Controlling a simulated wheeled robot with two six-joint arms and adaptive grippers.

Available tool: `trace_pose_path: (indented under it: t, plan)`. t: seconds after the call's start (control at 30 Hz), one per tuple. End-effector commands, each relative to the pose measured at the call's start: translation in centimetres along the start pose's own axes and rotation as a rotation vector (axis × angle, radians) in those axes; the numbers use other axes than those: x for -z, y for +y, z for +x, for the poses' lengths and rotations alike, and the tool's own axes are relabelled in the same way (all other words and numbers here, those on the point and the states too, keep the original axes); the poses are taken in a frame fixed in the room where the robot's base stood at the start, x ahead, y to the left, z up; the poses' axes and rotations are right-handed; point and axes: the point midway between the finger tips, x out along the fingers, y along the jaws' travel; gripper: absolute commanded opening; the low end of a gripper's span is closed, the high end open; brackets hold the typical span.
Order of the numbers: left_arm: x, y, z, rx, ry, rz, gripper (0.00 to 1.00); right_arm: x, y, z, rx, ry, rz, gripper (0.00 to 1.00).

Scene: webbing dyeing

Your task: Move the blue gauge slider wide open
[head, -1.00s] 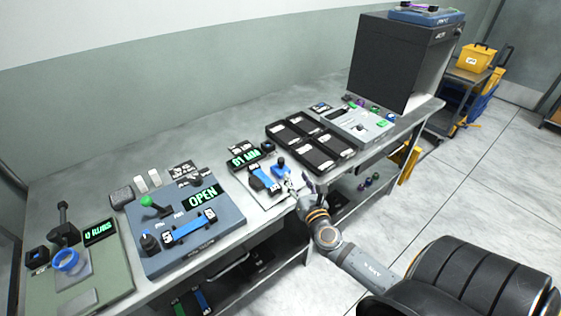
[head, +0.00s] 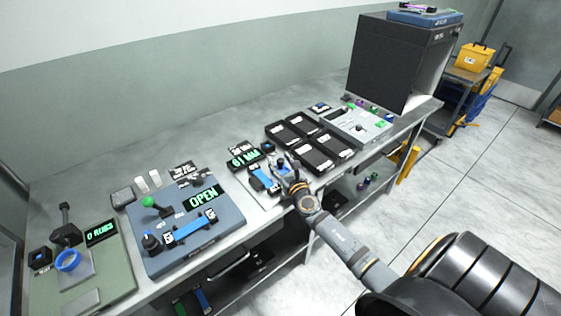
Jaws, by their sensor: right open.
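The gauge is a pale plate (head: 258,187) on the bench, with a blue strap-like piece (head: 263,179) on it and a green-lit display (head: 243,158) behind. A small blue slider part (head: 283,164) shows at the plate's right side. My right gripper (head: 284,168) is open, with its fingers at the blue slider part. I cannot tell whether they touch it. The gripper hides part of the plate's right edge. My left gripper is out of view.
Left of the gauge is a blue panel (head: 170,255) with an OPEN display (head: 203,197) and a green-knobbed lever (head: 148,202). Black trays (head: 318,157) lie close on the right. A green-grey station (head: 110,285) stands at far left.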

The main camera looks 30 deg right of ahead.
Motion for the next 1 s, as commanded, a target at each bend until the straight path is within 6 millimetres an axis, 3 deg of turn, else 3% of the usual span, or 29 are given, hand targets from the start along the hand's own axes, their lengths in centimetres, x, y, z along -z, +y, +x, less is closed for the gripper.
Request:
trace_pose_path:
  t: [0.2,0.57,0.83,1.0]
  plan:
    - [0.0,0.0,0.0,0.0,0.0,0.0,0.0,0.0,0.0,0.0,0.0,0.0,0.0,0.47]
    - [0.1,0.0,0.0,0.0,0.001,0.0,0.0,0.0,0.0,0.0,0.0,0.0,0.0,0.0]
    - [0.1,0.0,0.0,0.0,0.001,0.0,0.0,0.0,-0.1,0.0,0.0,0.0,0.0,0.0]
    - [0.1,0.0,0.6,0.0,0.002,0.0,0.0,0.1,-1.3,0.3,0.001,0.0,-0.002,0.0]
